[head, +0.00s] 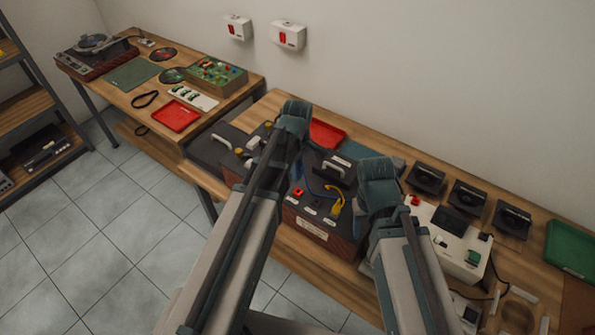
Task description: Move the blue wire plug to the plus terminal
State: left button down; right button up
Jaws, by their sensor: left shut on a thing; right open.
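A dark device (309,232) with a wooden front stands at the near edge of the workbench. A dark blue curve (318,188), perhaps the blue wire, runs there behind my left arm. I cannot make out the blue plug or the plus terminal. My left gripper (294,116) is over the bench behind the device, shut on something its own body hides. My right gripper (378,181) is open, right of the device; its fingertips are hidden.
A red tray (326,134) lies behind the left gripper. A white power unit (450,250) stands right of the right arm, with several black boxes (468,196) behind it. A green tray (572,247) is at far right. Another bench (120,90) stands at left.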

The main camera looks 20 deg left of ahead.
aim_at(298, 193)
pick_arm(q)
jog(key=shift+s+d+f, duration=0.1)
jog(key=shift+d+f, duration=0.1)
jog(key=shift+a+f+b, duration=0.1)
jog(key=shift+f+b, duration=0.4)
jog(key=shift+b, duration=0.25)
notch_tip(298, 193, down, 3)
jog(key=b, duration=0.3)
jog(key=shift+f, duration=0.2)
jog(key=shift+f+b, duration=1)
jog(key=shift+b, duration=0.2)
dwell(2.3)
jog(key=c, duration=0.7)
grip_release()
jog(key=shift+r, duration=0.1)
notch_tip(298, 193, up, 14)
jog(key=p, duration=1.4)
